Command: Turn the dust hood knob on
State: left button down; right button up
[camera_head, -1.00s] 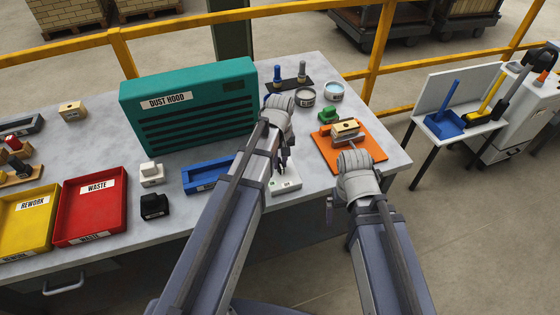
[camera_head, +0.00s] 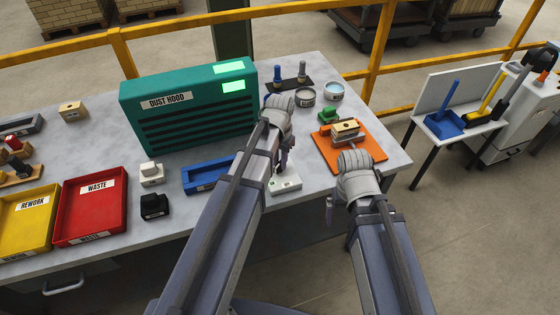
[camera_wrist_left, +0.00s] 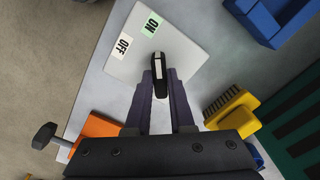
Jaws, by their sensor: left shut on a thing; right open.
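The dust hood (camera_head: 185,130) is a teal slatted box at the back of the table, with two bright green lit panels on its right part. Its knob plate (camera_head: 286,185) is a pale plate at the table's front; in the left wrist view it carries a green ON label (camera_wrist_left: 152,24) and a cream OFF label (camera_wrist_left: 123,45). The dark knob (camera_wrist_left: 158,64) points roughly toward ON. My left gripper (camera_wrist_left: 160,82) is shut on the knob; it also shows in the head view (camera_head: 284,158). My right gripper (camera_head: 330,207) is open, right of the plate near the table edge.
A blue tray (camera_head: 190,182) lies left of the plate, and an orange mat (camera_head: 370,157) with a brick press lies right. A yellow brush (camera_wrist_left: 232,107) is close to my left gripper. Red (camera_head: 122,205) and yellow trays (camera_head: 8,240) stand at the left.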

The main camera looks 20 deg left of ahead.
pick_arm(q)
jog(key=shift+m, duration=0.9)
jog(key=c, duration=0.8)
grip_release()
jog(key=shift+r, duration=0.15)
notch_tip(320, 180, up, 8)
jog(key=p, duration=0.8)
jog(key=shift+f, duration=0.2)
